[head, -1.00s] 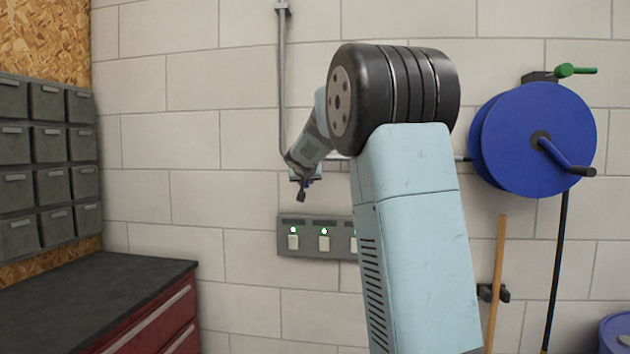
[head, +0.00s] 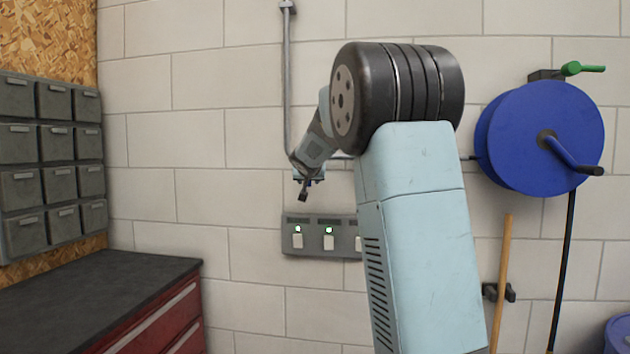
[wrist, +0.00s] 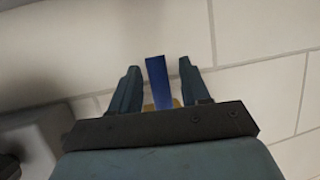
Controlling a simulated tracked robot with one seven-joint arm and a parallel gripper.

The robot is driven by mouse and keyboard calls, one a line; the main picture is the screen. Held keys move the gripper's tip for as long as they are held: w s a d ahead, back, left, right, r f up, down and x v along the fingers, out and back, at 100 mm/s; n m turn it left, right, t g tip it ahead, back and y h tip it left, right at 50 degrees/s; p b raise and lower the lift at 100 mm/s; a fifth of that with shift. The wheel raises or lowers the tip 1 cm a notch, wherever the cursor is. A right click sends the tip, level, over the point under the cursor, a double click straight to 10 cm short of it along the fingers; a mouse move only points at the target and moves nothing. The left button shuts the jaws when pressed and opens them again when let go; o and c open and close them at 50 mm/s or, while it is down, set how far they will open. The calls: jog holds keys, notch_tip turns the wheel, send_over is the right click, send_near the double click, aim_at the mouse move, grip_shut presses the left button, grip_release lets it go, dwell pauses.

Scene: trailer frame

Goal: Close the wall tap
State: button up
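The wall tap shows mainly as a flat blue lever (wrist: 157,80) in the wrist view, with a bit of yellowish brass (wrist: 158,105) at its base. My gripper (wrist: 158,78) is open, with one finger on each side of the lever and a narrow gap visible on both sides. In the head view my gripper (head: 303,190) is small and close to the wall, at the lower end of the grey pipe. A small blue spot shows beside it there; the tap body is mostly hidden behind my gripper and arm.
A grey pipe (head: 287,85) runs down the wall. A switch panel (head: 313,243) with lit lamps sits just below my gripper. At right are a blue hose reel (head: 520,140), a green lever (head: 582,69) and a wooden handle (head: 503,280). A dark-topped red cabinet (head: 90,290) stands left.

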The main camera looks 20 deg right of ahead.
jog(key=shift+r, duration=0.1)
jog(key=v, duration=1.3)
jog(key=shift+s+a, duration=0.2)
jog(key=shift+s, duration=0.15)
jog(key=s+a+f+n+g+y, duration=0.1)
jog(key=s+a+f+g, duration=0.1)
jog(key=s+f, duration=0.5)
jog(key=s+a+f+n+g+y, duration=0.1)
jog(key=s+f, duration=0.6)
jog(key=s, duration=1.1)
jog(key=s+a+f+n+g+y, duration=0.2)
jog(key=s+a+f+g, duration=0.2)
jog(key=s, duration=0.9)
notch_tip(320, 180, down, 3)
jog(key=shift+a+y, duration=0.3)
jog(key=shift+a, duration=0.5)
